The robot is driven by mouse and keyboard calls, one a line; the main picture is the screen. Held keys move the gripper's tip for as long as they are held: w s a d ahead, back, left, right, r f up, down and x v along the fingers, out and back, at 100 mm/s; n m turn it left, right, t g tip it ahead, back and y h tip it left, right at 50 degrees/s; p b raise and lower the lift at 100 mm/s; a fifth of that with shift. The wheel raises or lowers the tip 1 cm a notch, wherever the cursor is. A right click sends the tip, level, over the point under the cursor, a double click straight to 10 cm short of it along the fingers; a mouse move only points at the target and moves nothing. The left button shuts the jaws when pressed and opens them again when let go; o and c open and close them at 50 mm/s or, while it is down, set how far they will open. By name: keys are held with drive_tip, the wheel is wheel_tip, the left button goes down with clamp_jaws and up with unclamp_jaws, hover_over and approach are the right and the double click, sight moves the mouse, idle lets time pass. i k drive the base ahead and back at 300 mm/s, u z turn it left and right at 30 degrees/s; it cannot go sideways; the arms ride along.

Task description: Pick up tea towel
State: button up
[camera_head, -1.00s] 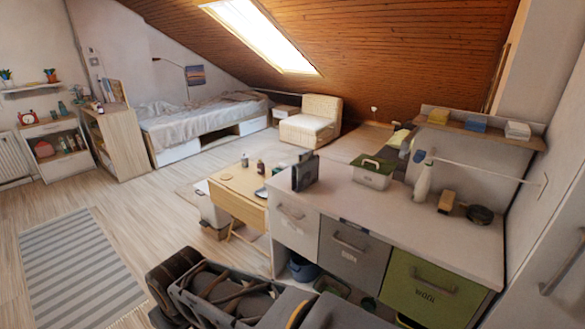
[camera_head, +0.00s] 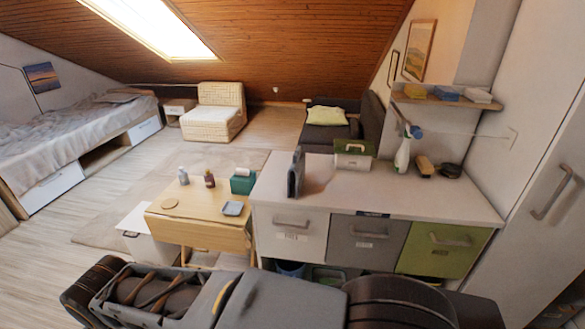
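Folded cloths lie side by side on the wall shelf at the right: a yellow one (camera_head: 415,91), a blue one (camera_head: 447,94) and a white one (camera_head: 479,95). I cannot tell which of them, if any, is the tea towel. Parts of my own body fill the bottom of the view. I cannot make out my gripper.
Floor is open farther left.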

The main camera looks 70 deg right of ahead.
sight(297, 170)
drive_tip(key=z, duration=0.75)
drive_tip(key=i, duration=0.9)
drive_tip(key=z, duration=1.05)
